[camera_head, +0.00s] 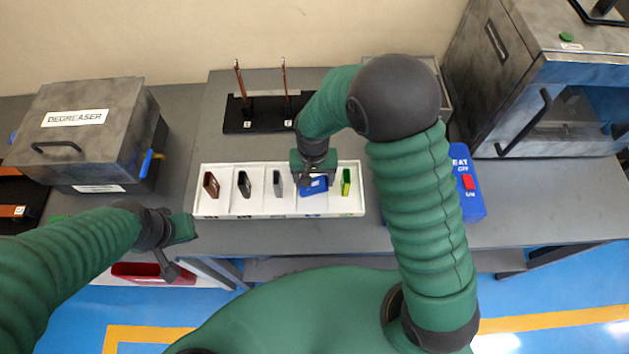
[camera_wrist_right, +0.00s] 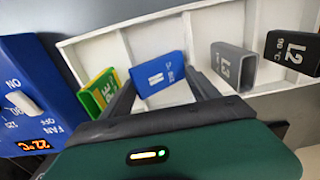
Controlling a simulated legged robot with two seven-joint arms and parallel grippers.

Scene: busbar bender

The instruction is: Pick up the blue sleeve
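The blue sleeve (camera_head: 318,186) sits in the white compartment tray (camera_head: 287,205), in the compartment left of the green-and-yellow sleeve (camera_head: 346,182). Its broad labelled face shows in the right wrist view (camera_wrist_right: 158,74), and it looks turned or tilted compared with the narrow sleeves beside it. My right gripper (camera_head: 315,182) is over that compartment, partly hiding the sleeve. In the right wrist view its fingers (camera_wrist_right: 160,88) are apart, one on each side of the sleeve; contact cannot be told. My left gripper (camera_head: 170,270) hangs at the table's front edge, away from the tray; its opening is unclear.
Brown, black and grey sleeves (camera_head: 277,183) stand in the tray's other compartments. A black stand with copper bars (camera_head: 265,112) is behind. A degreaser box (camera_head: 85,125) stands left, a blue heat control box (camera_head: 467,185) right, and a red bin (camera_head: 140,272) below left.

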